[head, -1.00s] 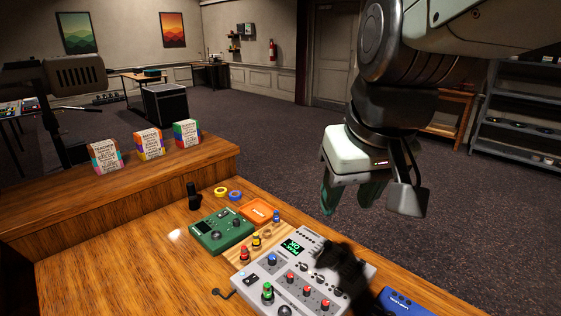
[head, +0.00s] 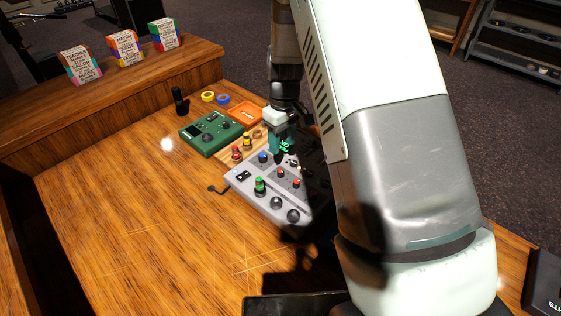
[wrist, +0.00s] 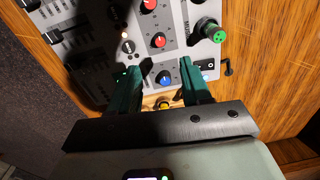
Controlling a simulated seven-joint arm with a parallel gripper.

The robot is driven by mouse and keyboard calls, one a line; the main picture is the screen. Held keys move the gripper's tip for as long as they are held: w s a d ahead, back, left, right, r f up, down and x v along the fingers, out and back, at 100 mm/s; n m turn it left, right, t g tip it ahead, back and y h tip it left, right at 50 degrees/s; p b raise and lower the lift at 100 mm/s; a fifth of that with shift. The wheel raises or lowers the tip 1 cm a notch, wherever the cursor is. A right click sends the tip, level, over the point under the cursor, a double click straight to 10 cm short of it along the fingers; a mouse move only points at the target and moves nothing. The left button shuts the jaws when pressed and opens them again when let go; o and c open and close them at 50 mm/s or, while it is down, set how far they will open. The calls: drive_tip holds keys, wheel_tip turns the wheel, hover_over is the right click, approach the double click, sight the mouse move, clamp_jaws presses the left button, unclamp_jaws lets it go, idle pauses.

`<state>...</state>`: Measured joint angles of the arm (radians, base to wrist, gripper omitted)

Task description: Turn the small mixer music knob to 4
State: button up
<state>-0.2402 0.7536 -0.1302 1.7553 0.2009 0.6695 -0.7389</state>
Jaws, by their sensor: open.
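The grey mixer (head: 243,178) lies on the wooden desk, partly hidden behind my arm in the head view. It carries a blue knob (head: 263,158), several red knobs (head: 281,174) and a tall green-capped knob (head: 259,185). My gripper (head: 279,154) is over the mixer's far part. In the wrist view my gripper (wrist: 160,67) is open, with the blue knob (wrist: 165,77) showing between its green fingers. I cannot tell whether the fingers touch it. The green-capped knob (wrist: 211,30) is right of the fingers.
A green device (head: 212,134) and an orange tray (head: 246,114) lie beyond the mixer. Red and yellow plugs (head: 237,153) stand close by the mixer. A black upright object (head: 180,101) and two tape rolls (head: 208,96) are farther back. The desk's left side is clear.

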sight(281, 170)
wheel_tip(281, 170, down, 10)
drive_tip(key=shift+s+a+f, duration=0.15)
drive_tip(key=shift+f, duration=0.05)
idle(0.3)
clamp_jaws()
